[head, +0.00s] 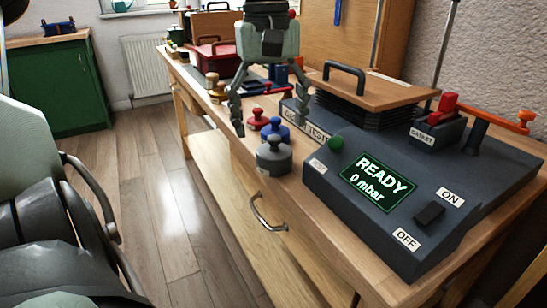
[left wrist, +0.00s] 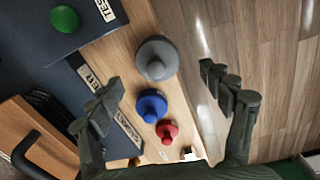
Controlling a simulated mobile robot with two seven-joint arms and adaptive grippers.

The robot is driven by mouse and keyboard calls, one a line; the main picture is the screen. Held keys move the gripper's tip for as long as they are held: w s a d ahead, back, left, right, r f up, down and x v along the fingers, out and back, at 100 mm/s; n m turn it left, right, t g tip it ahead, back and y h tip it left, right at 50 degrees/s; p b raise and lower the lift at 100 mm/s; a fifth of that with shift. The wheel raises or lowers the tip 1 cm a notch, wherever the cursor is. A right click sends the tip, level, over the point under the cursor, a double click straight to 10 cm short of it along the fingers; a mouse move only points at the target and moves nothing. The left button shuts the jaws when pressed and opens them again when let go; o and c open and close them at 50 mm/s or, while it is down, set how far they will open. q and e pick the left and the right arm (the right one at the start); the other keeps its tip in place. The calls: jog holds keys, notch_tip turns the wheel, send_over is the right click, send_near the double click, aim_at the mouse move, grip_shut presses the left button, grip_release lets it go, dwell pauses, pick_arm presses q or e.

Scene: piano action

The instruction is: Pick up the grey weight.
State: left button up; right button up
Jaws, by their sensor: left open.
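The grey weight (head: 273,160), a round body with a knob on top, stands upright near the front edge of the wooden bench. It also shows in the left wrist view (left wrist: 157,60). A blue weight (head: 277,132) and a smaller red weight (head: 257,119) stand in a row behind it. My left gripper (head: 270,122) points down above the row, its fingers spread wide and empty. In the left wrist view the grey weight lies between the lines of the two fingertips (left wrist: 160,82), below them and apart from both. My right gripper is out of view.
A dark tester console (head: 340,175) reading "READY 0 mbar", with a green knob (head: 336,144), stands right of the grey weight. Black bellows with a wooden top (head: 375,90) stand behind. A drawer handle (head: 268,215) is below the bench edge. Floor at left is free.

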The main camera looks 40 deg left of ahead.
aim_at(274, 136)
pick_arm(q)
jog(key=f, duration=0.4)
jog(key=shift+w+d, duration=0.15)
jog(key=shift+w, duration=0.05)
jog(key=shift+r, duration=0.1)
grip_shut()
